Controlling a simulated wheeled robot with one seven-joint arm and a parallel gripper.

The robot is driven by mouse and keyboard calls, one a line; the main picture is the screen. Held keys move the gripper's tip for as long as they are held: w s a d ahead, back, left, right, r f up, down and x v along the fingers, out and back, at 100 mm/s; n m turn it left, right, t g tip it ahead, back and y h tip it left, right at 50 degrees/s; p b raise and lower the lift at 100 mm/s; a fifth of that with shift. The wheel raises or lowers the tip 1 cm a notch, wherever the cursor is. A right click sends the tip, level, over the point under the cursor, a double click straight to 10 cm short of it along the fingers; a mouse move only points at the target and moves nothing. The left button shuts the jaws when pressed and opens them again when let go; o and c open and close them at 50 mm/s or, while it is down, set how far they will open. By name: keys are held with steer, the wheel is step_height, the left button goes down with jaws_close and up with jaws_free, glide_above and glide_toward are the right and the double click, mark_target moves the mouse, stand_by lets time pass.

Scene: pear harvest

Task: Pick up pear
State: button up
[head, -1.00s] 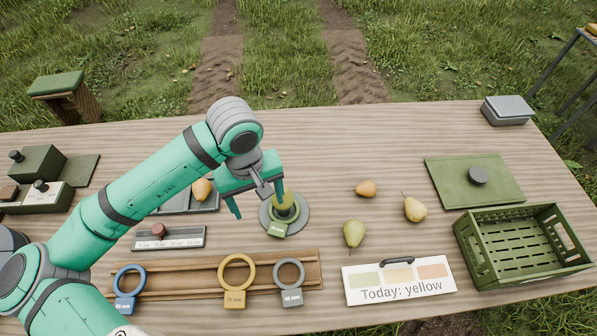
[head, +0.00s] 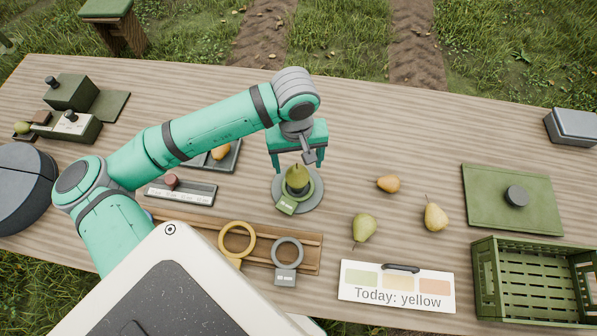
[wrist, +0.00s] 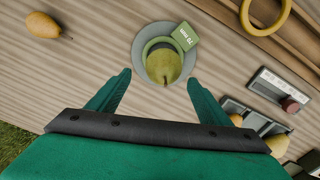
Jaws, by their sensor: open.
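A green pear (head: 296,179) stands upright, stem up, on a round grey stand (head: 318,190) with a green ring tagged 70 mm around its lower part. A green-yellow pear (head: 365,227), a yellow pear (head: 435,217) and a small orange-brown pear (head: 388,184) lie loose on the table to the right.
A "Today: yellow" sign (head: 396,300) stands at the front, with a green crate (head: 480,265) to its right. A wooden rack with a yellow ring (head: 237,223) and a grey ring (head: 287,240) lies in front of the stand. A grey tray (head: 236,158) holds another pear at left.

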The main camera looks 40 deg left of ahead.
mark_target(296, 174)
steer(key=shift+s+d+f, duration=0.1)
steer(key=shift+s+f, duration=0.1)
steer(key=shift+f, duration=0.55)
steer(key=shift+s+f, duration=0.15)
steer(key=shift+f, duration=0.65)
steer(key=shift+s+d+f, duration=0.1)
steer(key=shift+s+f, duration=0.1)
steer(key=shift+f, duration=0.55)
steer(key=shift+w, duration=0.1)
steer(key=c, duration=1.2)
steer(key=shift+c, duration=0.3)
